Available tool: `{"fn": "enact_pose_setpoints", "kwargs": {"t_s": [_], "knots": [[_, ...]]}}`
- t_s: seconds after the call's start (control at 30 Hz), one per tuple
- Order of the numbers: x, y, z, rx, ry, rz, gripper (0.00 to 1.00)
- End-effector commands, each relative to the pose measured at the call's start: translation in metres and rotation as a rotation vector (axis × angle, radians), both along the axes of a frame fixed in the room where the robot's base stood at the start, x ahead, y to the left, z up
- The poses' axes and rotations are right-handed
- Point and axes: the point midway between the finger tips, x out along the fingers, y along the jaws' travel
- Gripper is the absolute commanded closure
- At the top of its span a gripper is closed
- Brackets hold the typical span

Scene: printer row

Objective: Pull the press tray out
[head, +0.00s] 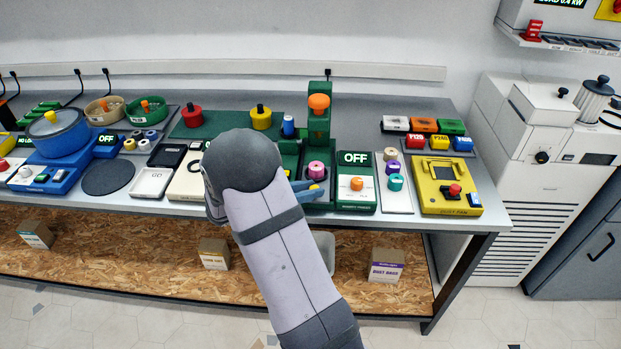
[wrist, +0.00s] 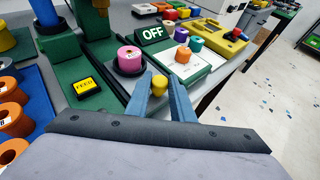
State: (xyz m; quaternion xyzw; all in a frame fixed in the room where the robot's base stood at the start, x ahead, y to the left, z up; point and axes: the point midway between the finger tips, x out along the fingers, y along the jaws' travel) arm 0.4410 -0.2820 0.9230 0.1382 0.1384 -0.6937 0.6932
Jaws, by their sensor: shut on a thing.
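The green press (head: 319,130) stands at the back of the bench with an orange knob on top. A pink spool (head: 316,170) sits on the press tray below it; in the wrist view the spool (wrist: 130,59) rests in a dark round seat on the tray (wrist: 115,71). A yellow knob (wrist: 159,85) is at the tray's front. My gripper (wrist: 163,82) has its two blue-grey fingers on either side of this knob, shut on it. In the head view my gripper (head: 309,190) is at the bench's front edge, and my arm hides part of the press's left side.
A green box reading OFF (head: 356,183) stands just right of the tray. A green base with a yellow button (wrist: 84,85) is to the left in the wrist view. A yellow device (head: 443,186) is farther right. The floor in front of the bench is open.

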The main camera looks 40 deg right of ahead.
Motion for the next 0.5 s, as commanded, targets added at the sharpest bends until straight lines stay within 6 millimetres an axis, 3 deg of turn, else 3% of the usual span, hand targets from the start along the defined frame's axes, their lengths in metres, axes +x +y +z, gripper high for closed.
{"fn": "enact_pose_setpoints", "kwargs": {"t_s": [0.33,0.37,0.4,0.43,0.5], "knots": [[-0.002,0.0032,0.0007,-0.001,-0.002,0.003,1.0],[-0.002,0.0032,0.0007,-0.001,-0.002,0.003,0.76],[-0.002,0.0032,0.0007,-0.001,-0.002,0.003,0.67],[-0.002,0.0031,0.0006,-0.001,-0.002,0.003,0.6],[-0.0021,0.003,0.0006,-0.001,-0.002,0.002,0.6]]}}
